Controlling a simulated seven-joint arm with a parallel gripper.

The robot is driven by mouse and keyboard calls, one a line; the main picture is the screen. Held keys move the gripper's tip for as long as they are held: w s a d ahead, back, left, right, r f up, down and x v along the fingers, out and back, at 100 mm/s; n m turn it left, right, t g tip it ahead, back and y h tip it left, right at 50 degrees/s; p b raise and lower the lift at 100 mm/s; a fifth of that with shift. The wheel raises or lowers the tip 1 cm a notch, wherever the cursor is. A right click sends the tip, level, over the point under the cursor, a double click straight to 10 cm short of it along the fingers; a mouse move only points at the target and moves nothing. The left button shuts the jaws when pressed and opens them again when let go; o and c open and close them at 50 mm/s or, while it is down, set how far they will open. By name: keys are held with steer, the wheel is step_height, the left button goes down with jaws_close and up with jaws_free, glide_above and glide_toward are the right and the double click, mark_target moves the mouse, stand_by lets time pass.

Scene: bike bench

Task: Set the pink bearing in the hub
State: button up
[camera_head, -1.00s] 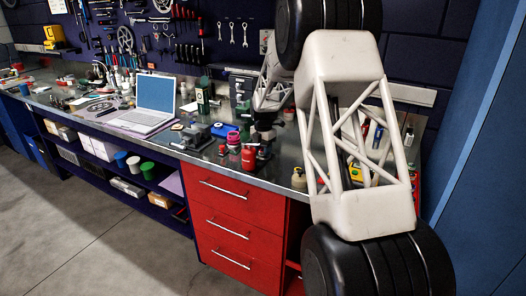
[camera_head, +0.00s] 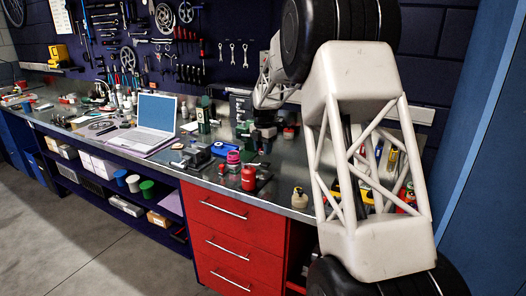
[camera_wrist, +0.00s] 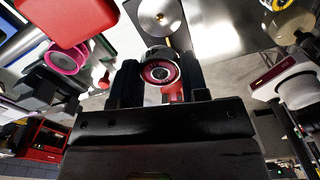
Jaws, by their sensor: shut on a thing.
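In the wrist view my gripper (camera_wrist: 158,76) is shut on the pink bearing (camera_wrist: 160,72), a dark ring with a pink face, held between the two black fingers. In the head view my gripper (camera_head: 264,134) is small and dark above the bench, behind the red canister (camera_head: 249,178); I cannot make out the bearing there. A round silver disc (camera_wrist: 150,22) with a centre hole shows beyond the fingertips in the wrist view. I cannot tell whether it belongs to the hub. A dark round part shows just behind the bearing, partly hidden by it.
A pink round item (camera_head: 233,157) and a blue item (camera_head: 225,149) stand left of my gripper. The laptop (camera_head: 156,113) is farther left. A small beige bottle (camera_head: 299,198) stands near the front edge of the bench (camera_head: 205,176). Tools hang on the wall behind.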

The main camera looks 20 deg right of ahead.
stand_by(0.5)
glide_toward(233, 154)
steer(key=shift+s+d+f, duration=0.3)
steer(key=shift+s+d, duration=0.1)
steer(key=shift+d, duration=0.3)
steer(key=shift+w+a+r, duration=0.1)
steer(key=shift+w+a, duration=0.5)
steer(key=shift+f, duration=2.9)
steer(key=shift+f, duration=0.2)
steer(key=shift+r, duration=0.8)
stand_by(0.7)
steer(key=shift+f, duration=0.45)
stand_by(0.5)
